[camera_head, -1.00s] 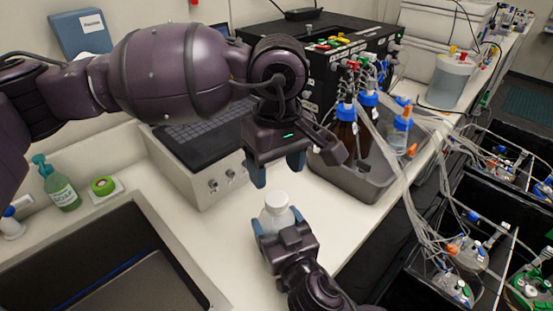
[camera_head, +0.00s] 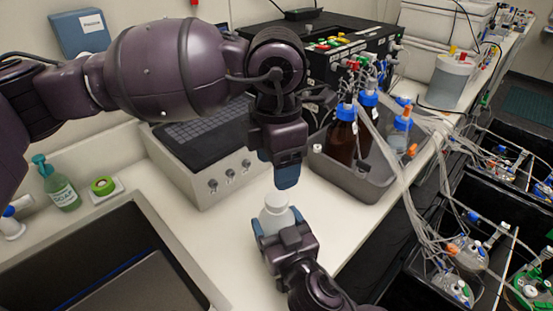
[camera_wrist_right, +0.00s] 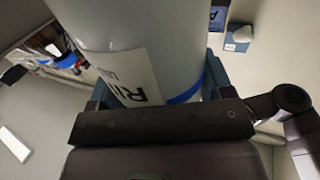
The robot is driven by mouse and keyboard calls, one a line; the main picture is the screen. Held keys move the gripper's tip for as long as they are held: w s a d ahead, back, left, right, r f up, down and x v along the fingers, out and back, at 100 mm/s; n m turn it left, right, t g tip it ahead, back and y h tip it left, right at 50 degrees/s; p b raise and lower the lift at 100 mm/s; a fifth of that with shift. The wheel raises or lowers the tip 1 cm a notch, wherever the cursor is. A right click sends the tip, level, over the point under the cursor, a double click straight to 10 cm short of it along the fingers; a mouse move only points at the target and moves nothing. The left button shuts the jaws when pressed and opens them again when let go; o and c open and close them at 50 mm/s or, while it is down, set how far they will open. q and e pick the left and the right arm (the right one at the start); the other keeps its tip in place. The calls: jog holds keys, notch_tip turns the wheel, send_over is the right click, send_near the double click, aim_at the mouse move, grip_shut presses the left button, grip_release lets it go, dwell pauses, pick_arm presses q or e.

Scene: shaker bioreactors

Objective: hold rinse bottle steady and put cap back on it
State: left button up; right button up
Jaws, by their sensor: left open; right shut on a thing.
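The white rinse bottle (camera_head: 274,219) stands upright at the middle of the bench front in the head view. It also fills the upper middle of the right wrist view (camera_wrist_right: 150,35), with a printed label and a blue stripe. My right gripper (camera_head: 285,236) is shut around the bottle's body. A white cap (camera_head: 277,199) shows at the bottle's top; whether it is seated tight I cannot tell. My left gripper (camera_head: 287,182) is open just above the cap, pointing down, with a small gap between. Its fingers overlap in this view.
A grey tray (camera_head: 372,187) with brown bottles and tubing stands right of the left gripper. A shaker box (camera_head: 205,178) is behind. A sink (camera_head: 150,215) and green soap bottle (camera_head: 60,190) are at left. The bench around the rinse bottle is clear.

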aim_at(277, 198)
pick_arm(q)
jog(key=n, duration=0.4)
jog(key=shift+r, duration=0.1)
jog(key=n, duration=0.9)
jog(key=shift+n, duration=0.3)
jog(key=n, duration=0.4)
jog(key=shift+f, duration=4)
